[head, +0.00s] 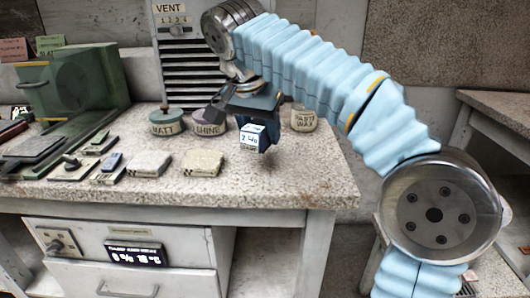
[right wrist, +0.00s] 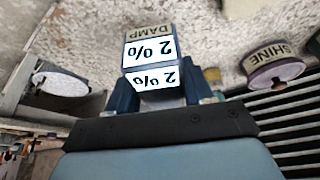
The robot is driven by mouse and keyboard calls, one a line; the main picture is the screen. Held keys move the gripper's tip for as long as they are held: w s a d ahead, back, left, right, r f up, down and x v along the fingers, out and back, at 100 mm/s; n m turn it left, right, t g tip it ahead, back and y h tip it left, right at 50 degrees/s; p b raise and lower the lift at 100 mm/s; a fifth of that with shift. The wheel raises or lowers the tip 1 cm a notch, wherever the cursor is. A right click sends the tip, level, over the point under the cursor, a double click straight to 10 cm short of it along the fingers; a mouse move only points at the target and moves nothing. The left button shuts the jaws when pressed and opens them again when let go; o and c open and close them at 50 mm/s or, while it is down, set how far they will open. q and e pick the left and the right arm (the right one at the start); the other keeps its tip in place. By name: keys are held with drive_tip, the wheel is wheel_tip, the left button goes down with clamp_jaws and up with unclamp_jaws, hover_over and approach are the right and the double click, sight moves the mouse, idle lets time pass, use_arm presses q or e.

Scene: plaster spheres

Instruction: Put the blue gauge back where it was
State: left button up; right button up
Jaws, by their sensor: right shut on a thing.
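The blue gauge (head: 252,133) hangs below my right gripper (head: 250,112), over the right part of the stone worktop (head: 300,175). Its white display reads 2 %, and it also shows in the right wrist view (right wrist: 150,54), with the word DAMP on a tan label. My right gripper is shut on the gauge, with a finger on either side of it in the wrist view. The gauge looks held above the top, but the exact gap is hard to tell. My left gripper is not in view.
Jars marked MATT (head: 168,124), SHINE (head: 208,128) and PAST WAX (head: 303,118) stand at the back. Two pale speckled blocks (head: 203,164) and several small tools lie left. A green machine (head: 75,85) stands far left. The front right worktop is clear.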

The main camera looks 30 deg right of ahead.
sight(264, 164)
drive_tip(key=shift+w+d+f, duration=0.25)
drive_tip(key=shift+d+f, duration=0.25)
drive_tip(key=shift+f, duration=0.15)
drive_tip(key=shift+s+a+b+x, duration=0.15)
drive_tip(key=shift+b+x, duration=0.1)
drive_tip(key=shift+x, duration=0.7)
drive_tip(key=shift+s+a+b+x, duration=0.15)
drive_tip(key=shift+b+x, duration=0.1)
drive_tip(key=shift+x, duration=0.7)
drive_tip(key=shift+f, duration=0.15)
drive_tip(key=shift+f, duration=0.2)
drive_tip(key=o, duration=0.9)
drive_tip(key=shift+o, duration=0.2)
drive_tip(key=shift+r, duration=0.1)
